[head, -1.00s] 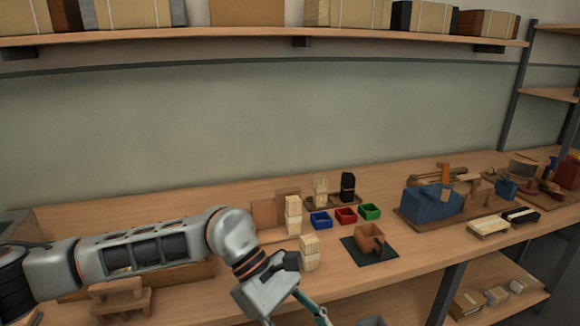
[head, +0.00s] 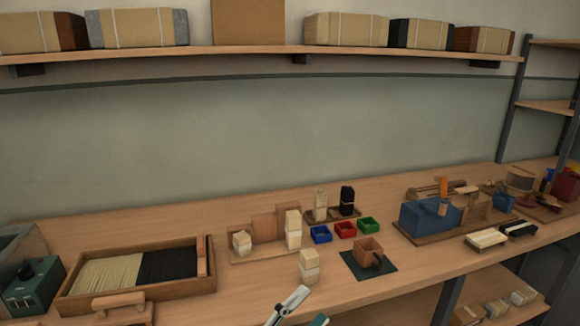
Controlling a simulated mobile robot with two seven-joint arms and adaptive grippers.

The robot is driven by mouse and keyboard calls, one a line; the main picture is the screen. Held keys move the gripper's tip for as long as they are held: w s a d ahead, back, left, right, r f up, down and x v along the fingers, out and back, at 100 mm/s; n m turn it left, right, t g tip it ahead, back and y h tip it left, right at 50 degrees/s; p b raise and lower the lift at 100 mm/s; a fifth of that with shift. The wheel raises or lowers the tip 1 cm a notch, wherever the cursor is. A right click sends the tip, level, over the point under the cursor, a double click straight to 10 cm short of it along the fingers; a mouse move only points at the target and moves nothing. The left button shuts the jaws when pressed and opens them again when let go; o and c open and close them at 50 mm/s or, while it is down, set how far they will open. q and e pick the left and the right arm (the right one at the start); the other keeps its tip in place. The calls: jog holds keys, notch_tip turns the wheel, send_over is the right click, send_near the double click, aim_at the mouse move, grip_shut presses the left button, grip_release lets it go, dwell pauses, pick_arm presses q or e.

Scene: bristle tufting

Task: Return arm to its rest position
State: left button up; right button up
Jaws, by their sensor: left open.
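My left gripper (head: 311,305) shows only at the bottom edge of the head view, as two finger parts standing apart. It is open, with nothing visible between the fingers. It is in front of a small stack of pale bristle blocks (head: 309,267) and apart from it. The rest of my left arm is out of the picture. My right gripper is not in view.
The workbench (head: 420,277) holds a wooden bristle tray (head: 205,288) at left, a dark green mat (head: 386,265) with a brown box, blue (head: 321,235), red (head: 345,230) and green (head: 368,225) bins, and a blue machine (head: 425,219). A shelf (head: 245,53) runs above.

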pick_arm(q)
jog(key=s+a+f+n+y, duration=0.2)
jog(key=a+f+n+y, duration=0.3)
jog(key=a+f+n, duration=0.3)
jog(key=s+a+f+n+y, duration=0.2)
jog(key=a+f+n+y, duration=0.35)
jog(key=f, duration=0.55)
jog(key=s+a+f+n+g+y+p, duration=0.1)
jog(key=s+a+f+n+g+y, duration=0.2)
jog(key=s+a+f+n, duration=0.3)
jog(key=s+a+f+g, duration=0.1)
jog(key=s+a+f, duration=0.2)
jog(key=s+f, duration=0.3)
jog(key=shift+a+f, duration=0.35)
jog(key=shift+a, duration=0.05)
